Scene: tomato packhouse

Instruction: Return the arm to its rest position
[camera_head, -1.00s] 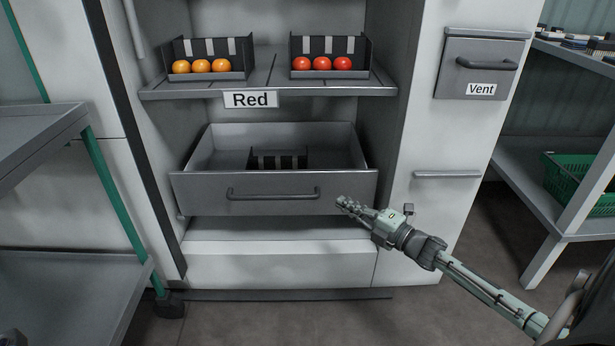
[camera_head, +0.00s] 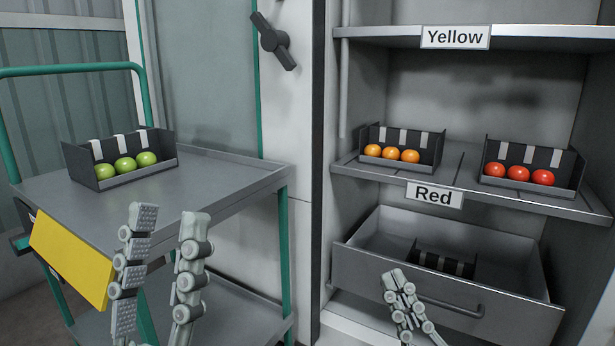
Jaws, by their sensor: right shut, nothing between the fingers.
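My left gripper (camera_head: 163,232) is in the lower left, fingers pointing up and spread apart, with nothing between them. It shows in front of the cart. My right gripper (camera_head: 397,284) is at the bottom, right of centre, its fingers together and empty. It shows in front of the left part of the open drawer (camera_head: 375,285), left of the drawer's handle (camera_head: 452,306). Whether it touches the drawer front I cannot tell. Most of both arms is out of the picture.
A cart (camera_head: 220,180) at left carries a black tray (camera_head: 80,165) of green tomatoes. The cabinet shelf labelled Red (camera_head: 462,172) holds a tray of orange tomatoes (camera_head: 392,154) and a tray of red tomatoes (camera_head: 518,175). The open drawer holds a black tray (camera_head: 442,262).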

